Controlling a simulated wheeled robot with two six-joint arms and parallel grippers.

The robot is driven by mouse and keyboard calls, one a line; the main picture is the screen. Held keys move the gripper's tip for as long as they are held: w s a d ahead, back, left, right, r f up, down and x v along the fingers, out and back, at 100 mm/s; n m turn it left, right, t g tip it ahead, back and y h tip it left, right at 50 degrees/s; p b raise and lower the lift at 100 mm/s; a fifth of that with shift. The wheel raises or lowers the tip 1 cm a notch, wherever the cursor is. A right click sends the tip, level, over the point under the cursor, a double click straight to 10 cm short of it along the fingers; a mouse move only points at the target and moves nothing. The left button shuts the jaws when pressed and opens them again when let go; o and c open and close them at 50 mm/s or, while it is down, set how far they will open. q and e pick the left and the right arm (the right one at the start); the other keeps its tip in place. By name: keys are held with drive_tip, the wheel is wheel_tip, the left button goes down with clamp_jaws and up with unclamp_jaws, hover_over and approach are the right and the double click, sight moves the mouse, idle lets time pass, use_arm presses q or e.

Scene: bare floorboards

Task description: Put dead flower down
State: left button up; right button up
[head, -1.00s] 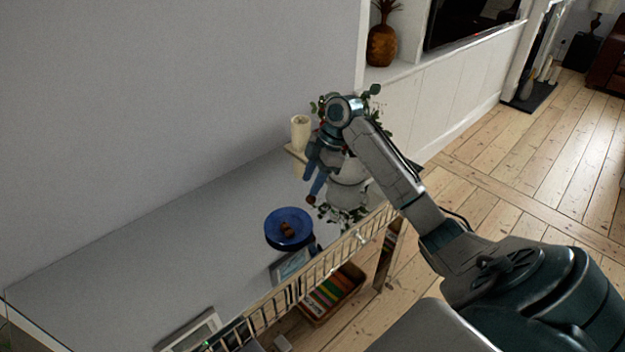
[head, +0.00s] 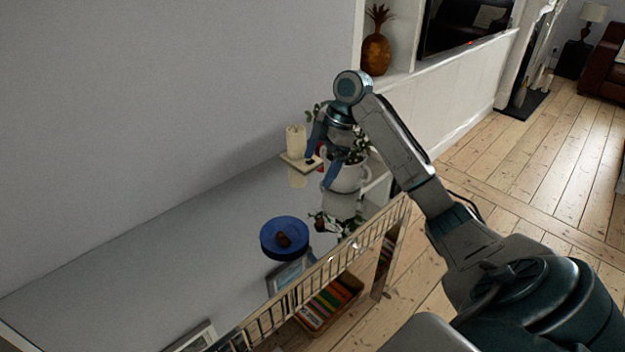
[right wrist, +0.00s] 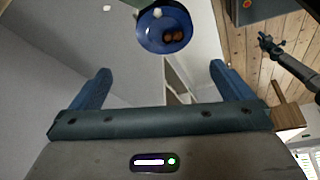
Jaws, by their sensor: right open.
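My right gripper (head: 320,172) is open above the far end of a mirrored shelf top, in front of a white vase (head: 351,178) with green leaves. In the right wrist view its two blue fingers (right wrist: 160,72) stand wide apart with nothing between them. A blue plate (head: 270,248) with small brown lumps (head: 284,240) on it stands on the top, nearer than the gripper; the plate also shows in the right wrist view (right wrist: 150,42). I cannot pick out a dead flower for certain. My left gripper is not in view.
A cream candle (head: 296,138) stands on a small base beside the gripper, by the wall. The left part of the top is mostly clear.

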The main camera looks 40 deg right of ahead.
use_arm(q)
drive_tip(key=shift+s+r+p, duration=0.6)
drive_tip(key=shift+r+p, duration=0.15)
drive_tip(key=shift+p, duration=0.1)
use_arm(e)
drive_tip(key=v, duration=0.3)
drive_tip(key=shift+r, duration=0.1)
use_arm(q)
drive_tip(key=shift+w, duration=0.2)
